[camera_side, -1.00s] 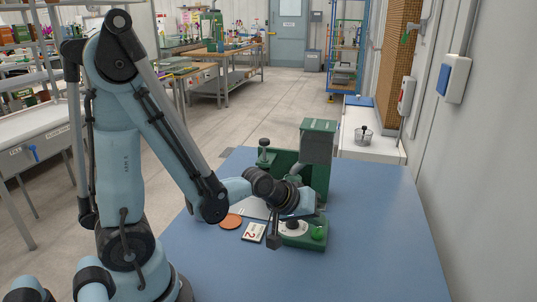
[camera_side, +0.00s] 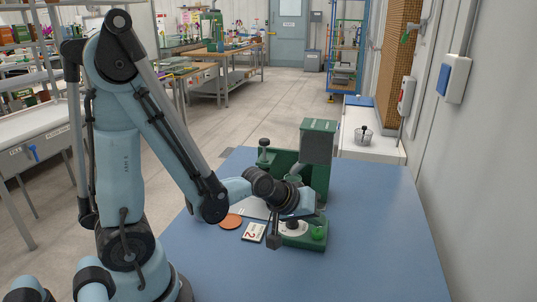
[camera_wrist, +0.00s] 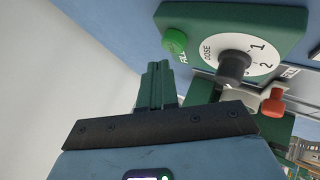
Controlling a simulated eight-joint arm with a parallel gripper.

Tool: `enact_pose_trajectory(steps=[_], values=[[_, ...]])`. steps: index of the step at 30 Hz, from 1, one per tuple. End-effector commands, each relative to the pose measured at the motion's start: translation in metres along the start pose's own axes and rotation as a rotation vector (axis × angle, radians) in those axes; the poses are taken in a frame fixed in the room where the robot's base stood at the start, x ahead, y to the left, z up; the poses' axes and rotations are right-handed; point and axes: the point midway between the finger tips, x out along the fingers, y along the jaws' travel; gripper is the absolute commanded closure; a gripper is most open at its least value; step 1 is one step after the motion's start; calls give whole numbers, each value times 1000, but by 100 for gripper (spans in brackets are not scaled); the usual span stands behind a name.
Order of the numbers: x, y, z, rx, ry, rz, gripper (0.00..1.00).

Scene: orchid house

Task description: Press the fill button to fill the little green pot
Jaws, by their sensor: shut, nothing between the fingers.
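The green fill button (camera_wrist: 174,40), marked FILL, sits on the green control box (camera_side: 300,244) at the front of a green machine. It also shows in the side view (camera_side: 318,232). In the wrist view my gripper (camera_wrist: 158,68) is shut and empty, its green fingers together. The fingertips appear just below and left of the button, with a gap in the picture; contact cannot be told. A small rounded green shape (camera_side: 293,178) beneath the machine's head (camera_side: 318,141) may be the little green pot. My wrist partly hides the machine's base, and the pot's contents cannot be seen.
A black dose dial (camera_wrist: 234,65) on a white plate and an orange-red knob (camera_wrist: 272,103) are close to the button. A card with a 2 (camera_side: 254,232) and an orange disc (camera_side: 230,221) lie left. The blue table (camera_side: 385,235) is clear at right.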

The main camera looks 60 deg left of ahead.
Motion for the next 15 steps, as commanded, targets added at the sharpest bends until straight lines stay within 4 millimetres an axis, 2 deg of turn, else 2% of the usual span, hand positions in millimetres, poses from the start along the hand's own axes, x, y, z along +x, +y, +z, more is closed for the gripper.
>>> enact_pose_trajectory(steps=[15], values=[[5,-4,4,0,0,0,100]])
